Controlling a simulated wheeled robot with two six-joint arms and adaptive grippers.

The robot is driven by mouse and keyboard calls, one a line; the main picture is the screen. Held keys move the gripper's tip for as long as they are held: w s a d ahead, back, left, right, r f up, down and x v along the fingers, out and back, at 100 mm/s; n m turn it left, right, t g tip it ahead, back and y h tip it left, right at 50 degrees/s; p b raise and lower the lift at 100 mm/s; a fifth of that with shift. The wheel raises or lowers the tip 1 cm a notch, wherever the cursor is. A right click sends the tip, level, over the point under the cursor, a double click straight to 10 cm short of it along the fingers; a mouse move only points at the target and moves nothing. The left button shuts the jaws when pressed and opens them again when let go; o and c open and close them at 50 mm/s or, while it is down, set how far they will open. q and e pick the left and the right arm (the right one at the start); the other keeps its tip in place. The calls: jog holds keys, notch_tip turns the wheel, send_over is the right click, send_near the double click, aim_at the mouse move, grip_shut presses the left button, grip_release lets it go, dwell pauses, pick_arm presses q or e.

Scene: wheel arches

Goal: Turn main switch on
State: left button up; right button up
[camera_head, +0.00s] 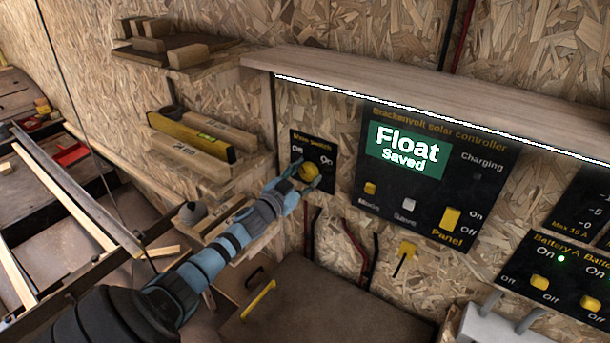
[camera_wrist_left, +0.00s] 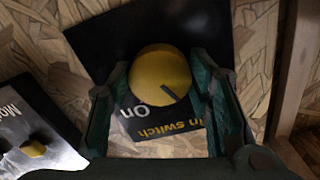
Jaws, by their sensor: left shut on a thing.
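The main switch is a black panel (camera_head: 324,153) on the chipboard wall, lettered "Main switch", "Off" and "On", with a round yellow knob (camera_head: 309,172). My left gripper (camera_head: 304,180) is at the knob, its fingers on both sides. In the left wrist view the gripper (camera_wrist_left: 160,92) is shut on the knob (camera_wrist_left: 158,72). There a short dark mark on the knob points down and right, toward the lettering and not at the "On" label (camera_wrist_left: 133,111). The "Off" label is hidden in that view. My right gripper is not in view.
A solar controller panel (camera_head: 462,187) with a green "Float Saved" display is to the right of the switch. Battery switches (camera_head: 540,282) are at the lower right. Wooden shelves (camera_head: 232,170) with a yellow level are close on the left. A brown worktop (camera_head: 330,305) lies below.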

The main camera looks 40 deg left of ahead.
pick_arm(q)
jog(key=m, duration=0.3)
jog(key=shift+m, duration=0.4)
jog(key=m, duration=0.3)
jog(key=shift+m+b, duration=0.3)
jog(key=m, duration=0.3)
jog(key=shift+a+m, duration=0.1)
jog(key=shift+m, duration=0.2)
jog(key=shift+r+m, duration=0.15)
jog(key=shift+m, duration=1.75)
jog(key=o, duration=1.1)
jog(key=shift+o, duration=0.2)
